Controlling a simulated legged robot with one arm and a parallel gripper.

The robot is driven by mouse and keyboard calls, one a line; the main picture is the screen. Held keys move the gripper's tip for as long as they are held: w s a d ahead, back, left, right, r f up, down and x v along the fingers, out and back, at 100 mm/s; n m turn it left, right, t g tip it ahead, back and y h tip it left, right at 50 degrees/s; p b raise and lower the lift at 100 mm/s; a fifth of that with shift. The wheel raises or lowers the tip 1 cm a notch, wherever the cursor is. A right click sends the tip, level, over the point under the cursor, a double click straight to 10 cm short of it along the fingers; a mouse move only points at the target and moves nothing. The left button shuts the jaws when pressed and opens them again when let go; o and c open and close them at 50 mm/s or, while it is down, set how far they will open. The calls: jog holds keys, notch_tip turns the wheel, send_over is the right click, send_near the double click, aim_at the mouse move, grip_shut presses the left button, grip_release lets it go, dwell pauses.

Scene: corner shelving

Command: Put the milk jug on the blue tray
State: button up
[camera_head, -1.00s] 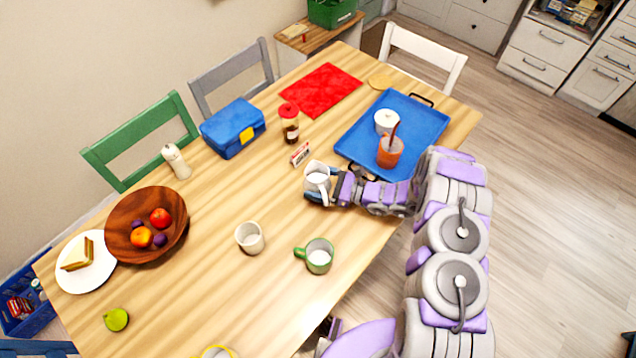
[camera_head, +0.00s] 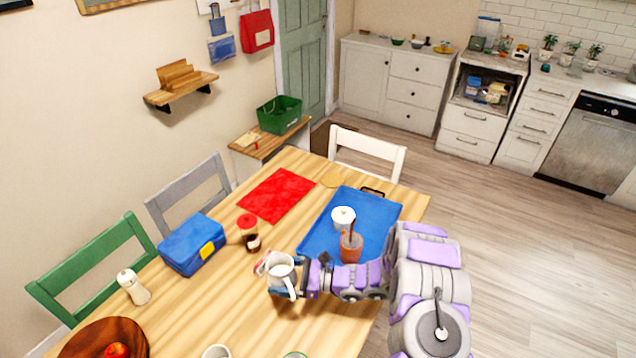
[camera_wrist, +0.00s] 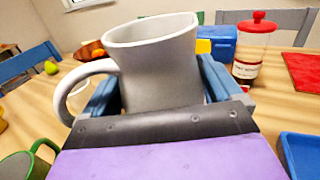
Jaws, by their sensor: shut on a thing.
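The milk jug (camera_head: 281,271) is white with a handle and a spout. My gripper (camera_head: 284,290) is shut on it, and in the wrist view the jug (camera_wrist: 152,65) stands upright between the two blue fingers. I cannot tell whether its base touches the table. The blue tray (camera_head: 378,208) lies on the table to the right of and beyond the jug. A white lidded pot (camera_head: 343,217) and an orange-brown cup (camera_head: 350,250) with a stick in it stand on the tray. The tray's edge also shows in the wrist view (camera_wrist: 302,152).
A red-lidded jar (camera_head: 249,232), a blue lunch box (camera_head: 192,244) and a red cloth (camera_head: 277,195) are on the table (camera_head: 222,295) left of the tray. A green mug (camera_wrist: 24,165) is near my gripper in the wrist view.

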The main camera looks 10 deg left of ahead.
jog(key=shift+w+d+r, duration=0.15)
jog(key=shift+r, duration=0.15)
jog(key=w+d+r+m+t+h, duration=0.1)
jog(key=d+r, duration=0.4)
jog(key=d, duration=0.5)
jog(key=w+d+r+m+t+h, duration=0.1)
jog(key=w+d+r+m+t, duration=0.3)
jog(key=d, duration=0.7)
jog(key=w+d+r+m+t+h, duration=0.1)
jog(key=w+d+r+m+t, duration=0.1)
jog(key=d+r+t, duration=0.4)
jog(key=w+d, duration=0.1)
jog(key=d, duration=0.3)
jog(key=shift+w+d+r, duration=0.15)
jog(key=shift+d+r, duration=0.15)
